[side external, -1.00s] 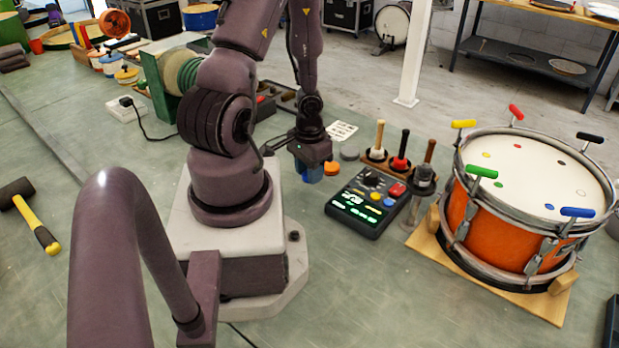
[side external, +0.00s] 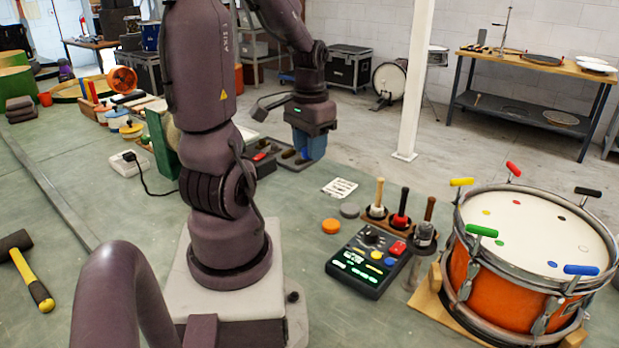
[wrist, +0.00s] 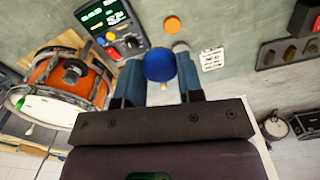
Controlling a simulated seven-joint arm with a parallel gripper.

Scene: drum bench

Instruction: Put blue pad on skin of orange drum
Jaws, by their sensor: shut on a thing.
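My gripper (side external: 309,150) is raised above the bench, behind the control box. In the wrist view its two teal fingers (wrist: 160,76) are closed on the blue pad (wrist: 160,62), a round bright blue disc. In the side view the pad cannot be told apart from the fingers. The orange drum (side external: 500,296) stands at the right, well away from my gripper. Its pale skin (side external: 530,228) faces up and carries several small coloured dots, among them a blue one (side external: 552,264) near the front. The drum also shows in the wrist view (wrist: 70,75), at the left.
An orange pad (side external: 331,226) and a grey pad (side external: 349,210) lie on the bench. The control box (side external: 368,262), a mallet rack (side external: 400,225) and a clear jar (side external: 420,268) stand between them and the drum. Coloured handles (side external: 580,270) stick up around the drum rim.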

